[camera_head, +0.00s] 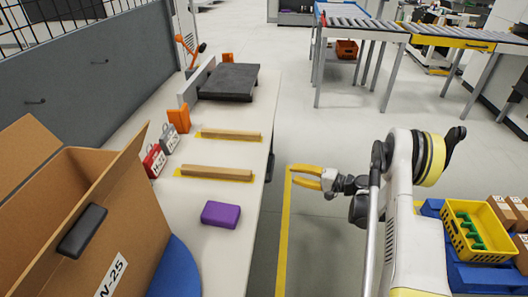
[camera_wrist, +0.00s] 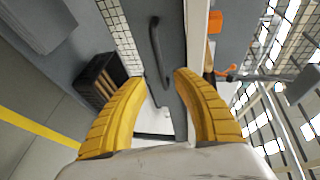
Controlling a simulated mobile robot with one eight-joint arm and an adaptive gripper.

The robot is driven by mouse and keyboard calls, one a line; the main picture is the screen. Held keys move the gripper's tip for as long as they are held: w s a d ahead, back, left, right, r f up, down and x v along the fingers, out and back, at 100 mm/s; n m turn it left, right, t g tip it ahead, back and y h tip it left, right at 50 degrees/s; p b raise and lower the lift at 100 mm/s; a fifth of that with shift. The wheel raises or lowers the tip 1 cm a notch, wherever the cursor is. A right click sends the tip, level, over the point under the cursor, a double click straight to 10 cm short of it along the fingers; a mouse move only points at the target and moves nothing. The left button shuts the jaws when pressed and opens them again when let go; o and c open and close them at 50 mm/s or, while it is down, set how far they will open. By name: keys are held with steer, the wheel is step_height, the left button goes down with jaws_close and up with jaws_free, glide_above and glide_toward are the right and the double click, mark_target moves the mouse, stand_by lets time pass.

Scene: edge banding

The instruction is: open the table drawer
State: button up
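The white-topped table (camera_head: 225,250) runs along the left of the head view. A dark drawer handle (camera_head: 270,167) shows at its right side edge. In the wrist view a black bar handle (camera_wrist: 156,52) stands out from a grey drawer front (camera_wrist: 177,45), just below the pale table edge (camera_wrist: 199,40); this view is turned sideways. My gripper (camera_head: 305,177) has yellow fingers and points left at the table side, apart from the handle. In the wrist view my gripper (camera_wrist: 160,82) is open and empty, with the handle beyond the gap. The drawer looks closed.
The tabletop holds a purple block (camera_head: 221,214), wooden strips (camera_head: 216,173) and a dark slab (camera_head: 229,82). A large cardboard box (camera_head: 120,215) stands at the left. A yellow crate (camera_head: 478,230) is at the right. Floor beside the table is clear, with a yellow line (camera_head: 284,230).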

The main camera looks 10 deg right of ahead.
mark_target(272, 167)
steer(key=b+x, duration=0.3)
steer(key=x, duration=0.8)
steer(key=shift+b, duration=0.3)
steer(key=shift+d, duration=0.1)
jaws_close()
